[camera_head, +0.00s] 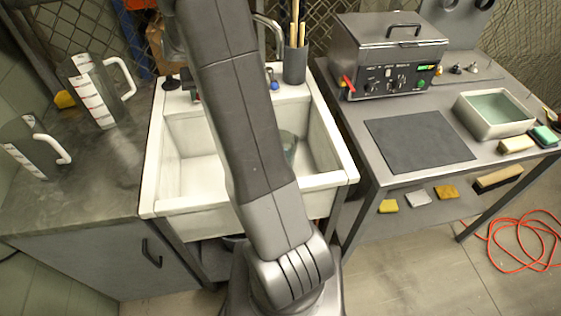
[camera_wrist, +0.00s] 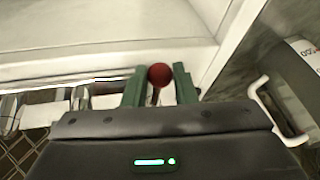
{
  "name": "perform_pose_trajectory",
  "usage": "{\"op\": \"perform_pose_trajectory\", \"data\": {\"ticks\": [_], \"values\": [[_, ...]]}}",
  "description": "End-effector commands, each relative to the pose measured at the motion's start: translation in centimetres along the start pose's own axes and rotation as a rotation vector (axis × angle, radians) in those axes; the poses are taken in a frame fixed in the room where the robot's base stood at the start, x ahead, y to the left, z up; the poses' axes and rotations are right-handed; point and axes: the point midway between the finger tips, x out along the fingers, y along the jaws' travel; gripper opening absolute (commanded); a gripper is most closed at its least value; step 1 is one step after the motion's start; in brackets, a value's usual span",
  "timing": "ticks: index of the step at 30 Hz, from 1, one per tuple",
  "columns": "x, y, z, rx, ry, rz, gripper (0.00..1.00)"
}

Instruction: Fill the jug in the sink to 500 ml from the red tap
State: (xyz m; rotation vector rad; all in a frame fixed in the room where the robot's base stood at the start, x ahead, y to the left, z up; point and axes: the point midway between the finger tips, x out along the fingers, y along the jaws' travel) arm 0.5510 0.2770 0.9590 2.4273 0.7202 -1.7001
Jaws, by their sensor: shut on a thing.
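In the wrist view my gripper (camera_wrist: 160,80) has its two green fingers shut on the red tap's round red knob (camera_wrist: 159,75), at the sink's back rim. In the head view my arm hides most of this spot. The white sink (camera_head: 179,207) stands in the middle of the head view. A clear vessel, seemingly the jug (camera_head: 289,143), shows in the sink just right of my arm. It is partly hidden, and its water level and markings cannot be read. A blue tap knob (camera_head: 275,86) sits right of my arm on the back rim.
Two white-handled measuring jugs (camera_head: 92,93) (camera_head: 30,152) stand on the left counter. A dark holder with sticks (camera_head: 295,65) stands behind the sink. The right bench holds a metal tank (camera_head: 388,55), a dark mat (camera_head: 420,137) and a tray of liquid (camera_head: 468,120).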

Motion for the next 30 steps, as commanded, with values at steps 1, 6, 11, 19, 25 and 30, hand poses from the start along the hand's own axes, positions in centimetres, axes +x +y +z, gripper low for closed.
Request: {"op": "perform_pose_trajectory", "data": {"ticks": [1, 6, 11, 19, 25, 30], "values": [[0.1, -0.1, -0.2, -0.001, 0.002, 0.002, 0.01], [0.6, -1.8, -0.6, -0.003, 0.002, 0.0, 0.02], [1.0, -3.2, -1.1, -0.003, 0.003, -0.001, 0.02], [1.3, -4.2, -1.3, -0.002, 0.003, -0.001, 0.03], [1.3, -4.2, -1.3, -0.002, 0.003, -0.002, 0.03], [1.2, -3.8, -1.1, -0.001, 0.003, -0.002, 0.03]]}}
